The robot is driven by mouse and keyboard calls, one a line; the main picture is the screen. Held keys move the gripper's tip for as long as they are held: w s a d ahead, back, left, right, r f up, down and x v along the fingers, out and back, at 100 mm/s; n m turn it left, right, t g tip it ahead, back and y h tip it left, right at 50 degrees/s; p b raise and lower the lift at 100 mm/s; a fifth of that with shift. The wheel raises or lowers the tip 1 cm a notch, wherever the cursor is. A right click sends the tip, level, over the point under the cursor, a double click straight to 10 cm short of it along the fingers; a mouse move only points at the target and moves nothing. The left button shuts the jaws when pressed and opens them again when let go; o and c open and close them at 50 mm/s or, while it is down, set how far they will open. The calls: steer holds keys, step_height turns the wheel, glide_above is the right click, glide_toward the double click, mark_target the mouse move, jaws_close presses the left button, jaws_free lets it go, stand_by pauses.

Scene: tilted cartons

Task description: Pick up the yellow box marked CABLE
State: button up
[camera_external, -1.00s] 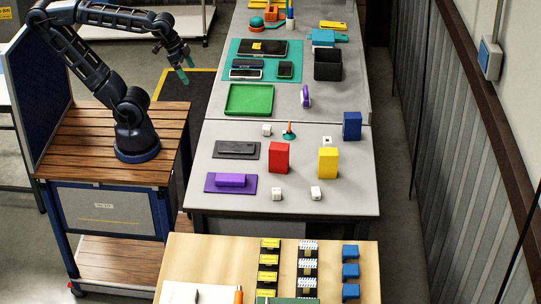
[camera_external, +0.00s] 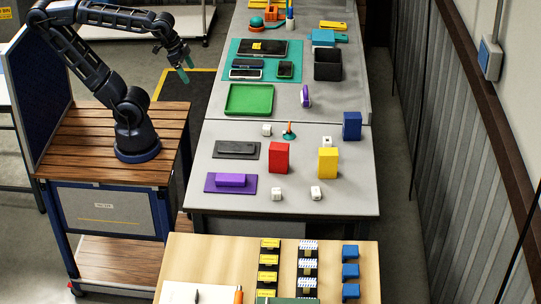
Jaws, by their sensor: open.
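A yellow box (camera_external: 328,162) stands upright on the grey table (camera_external: 300,199), right of a red box (camera_external: 279,157) and in front of a blue box (camera_external: 352,126). No CABLE marking is readable on it at this size. My gripper (camera_external: 187,74) is open and empty, with greenish fingertips. It hangs in the air left of the table, far to the upper left of the yellow box.
White cubes (camera_external: 316,193) stand around the boxes. A small teal-based object with an orange tip (camera_external: 289,131) stands behind. A purple block (camera_external: 230,180) and a dark grey pad (camera_external: 236,150) lie left. A green tray (camera_external: 249,99) and a black bin (camera_external: 327,65) are farther back.

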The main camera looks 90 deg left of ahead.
steer(key=shift+w, duration=0.1)
steer(key=w+d+r+m+g+h, duration=0.1)
steer(key=w+d+r+m, duration=0.15)
steer(key=w, duration=0.45)
steer(key=w+d+r+m, duration=0.1)
steer(key=w+m, duration=0.2)
steer(key=w, duration=0.5)
steer(key=m+g+h, duration=0.3)
steer(key=m, duration=0.9)
glide_above(328, 172)
steer(key=a, duration=0.6)
step_height(328, 172, down, 21)
steer(key=shift+s+d+x, duration=0.15)
steer(key=shift+x, duration=2.45)
steer(key=shift+s+d+x, duration=0.1)
steer(key=shift+d+x, duration=0.05)
steer(key=shift+x, duration=2.45)
steer(key=shift+r, duration=0.1)
steer(key=c, duration=1.1)
steer(key=shift+c, duration=0.2)
steer(key=shift+r+h, duration=0.15)
steer(key=shift+h, duration=0.15)
